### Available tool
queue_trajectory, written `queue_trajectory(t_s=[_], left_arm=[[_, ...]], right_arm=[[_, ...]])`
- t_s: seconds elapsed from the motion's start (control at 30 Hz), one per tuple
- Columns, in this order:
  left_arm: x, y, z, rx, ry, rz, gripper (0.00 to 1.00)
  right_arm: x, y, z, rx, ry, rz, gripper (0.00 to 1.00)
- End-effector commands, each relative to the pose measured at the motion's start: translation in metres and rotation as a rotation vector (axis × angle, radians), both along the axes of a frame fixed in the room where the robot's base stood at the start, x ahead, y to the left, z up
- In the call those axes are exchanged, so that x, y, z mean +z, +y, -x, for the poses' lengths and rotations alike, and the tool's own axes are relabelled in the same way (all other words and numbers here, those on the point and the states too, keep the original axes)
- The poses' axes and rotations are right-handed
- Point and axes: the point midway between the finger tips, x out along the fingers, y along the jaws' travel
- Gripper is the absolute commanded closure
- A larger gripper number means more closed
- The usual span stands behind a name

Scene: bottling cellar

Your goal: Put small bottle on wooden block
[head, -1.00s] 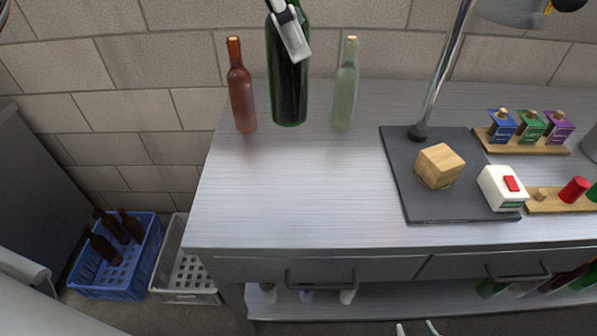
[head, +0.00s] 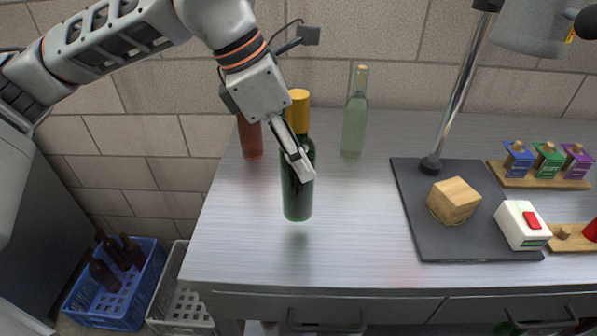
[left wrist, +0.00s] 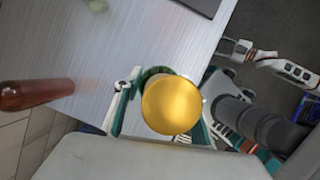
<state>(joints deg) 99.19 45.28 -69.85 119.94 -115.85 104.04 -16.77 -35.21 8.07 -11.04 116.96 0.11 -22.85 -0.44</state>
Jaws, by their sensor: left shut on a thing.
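My left gripper (head: 300,168) is shut on a dark green bottle with a gold cap (head: 298,195). The bottle is upright over the left part of the bench; I cannot tell whether its base touches. In the left wrist view its gold cap (left wrist: 172,104) shows from above, between the fingers. The wooden block (head: 454,200) sits on the dark mat (head: 480,245), to the right of the bottle and apart from it. What looks like my right gripper (left wrist: 236,47) is small in the left wrist view, its fingers unclear.
A reddish-brown bottle (head: 250,138) and a pale green bottle (head: 354,125) stand at the back. A lamp pole (head: 455,100) rises behind the block. A white box with a red switch (head: 523,225) is right of it. Bare bench lies between bottle and mat.

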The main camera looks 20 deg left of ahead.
Motion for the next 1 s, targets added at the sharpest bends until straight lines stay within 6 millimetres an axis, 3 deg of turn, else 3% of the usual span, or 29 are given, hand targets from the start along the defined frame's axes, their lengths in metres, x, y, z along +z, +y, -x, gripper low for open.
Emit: queue_trajectory(t_s=[0.4,0.8,0.83,0.9,1.0], left_arm=[[-0.041,0.000,0.000,-0.001,-0.002,0.001,1.00],[-0.045,0.000,0.000,0.000,-0.003,0.002,1.00],[-0.046,0.000,0.000,0.000,0.000,0.000,0.55],[-0.046,0.000,0.000,0.000,0.000,0.000,0.43],[-0.046,0.000,0.000,0.000,0.000,0.000,0.43]], right_arm=[[-0.012,0.000,0.009,0.003,0.022,0.006,0.60],[-0.011,0.000,0.008,0.003,0.020,0.006,0.60],[-0.011,0.000,0.008,0.003,0.019,0.007,0.60],[-0.010,0.000,0.008,0.003,0.018,0.006,0.60],[-0.010,0.000,0.007,0.002,0.018,0.006,0.60]])
